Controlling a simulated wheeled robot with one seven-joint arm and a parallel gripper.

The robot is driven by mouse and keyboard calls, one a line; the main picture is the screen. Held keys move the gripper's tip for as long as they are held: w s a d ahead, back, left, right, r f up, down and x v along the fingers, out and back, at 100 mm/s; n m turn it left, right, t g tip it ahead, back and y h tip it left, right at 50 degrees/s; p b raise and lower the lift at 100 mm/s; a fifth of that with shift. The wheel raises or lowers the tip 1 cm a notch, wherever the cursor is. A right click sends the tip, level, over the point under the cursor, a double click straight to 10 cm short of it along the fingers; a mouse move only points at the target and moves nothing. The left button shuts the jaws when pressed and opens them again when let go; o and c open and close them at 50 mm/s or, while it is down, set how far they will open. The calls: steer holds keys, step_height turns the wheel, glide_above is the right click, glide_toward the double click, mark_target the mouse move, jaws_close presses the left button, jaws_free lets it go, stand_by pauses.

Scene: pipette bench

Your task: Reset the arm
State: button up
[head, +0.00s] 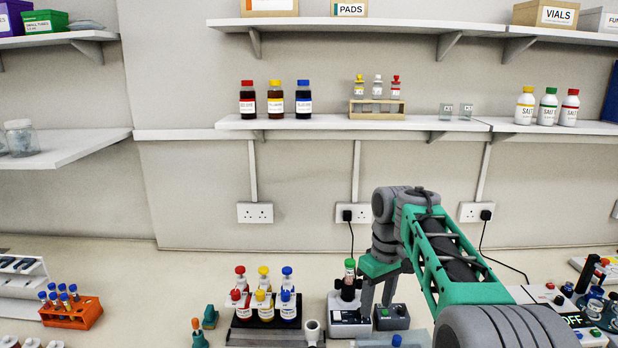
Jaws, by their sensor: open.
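My arm comes in from the lower right, and my gripper (377,298) hangs at its far end, pointing down over the bench. A green-capped vial (350,268) stands upright in a small grey-white device (345,325) just left of my gripper. In this view the left finger is close beside the vial; I cannot tell whether they touch. The arm hides part of the bench to the right.
A rack of red, yellow and blue capped bottles (264,308) stands left of the device. An orange tube rack (72,313) is at far left. Instruments with an OFF display (573,320) crowd the right. Above, a wall shelf (300,124) holds bottles. The bench behind the bottles is clear.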

steer(key=s+f+m+t+b, duration=0.1)
steer(key=s+f+m+b, duration=0.2)
steer(key=s+f, duration=0.4)
steer(key=s+f+m+t+b, duration=0.2)
steer(key=s+f+b, duration=0.3)
steer(key=s, duration=1)
step_height(320, 180, down, 2)
steer(key=shift+f+m+t+h+b, duration=0.15)
steer(key=shift+m+t+h+b, duration=0.15)
steer(key=shift+m+b, duration=0.15)
steer(key=shift+s, duration=0.1)
steer(key=shift+c, duration=0.3)
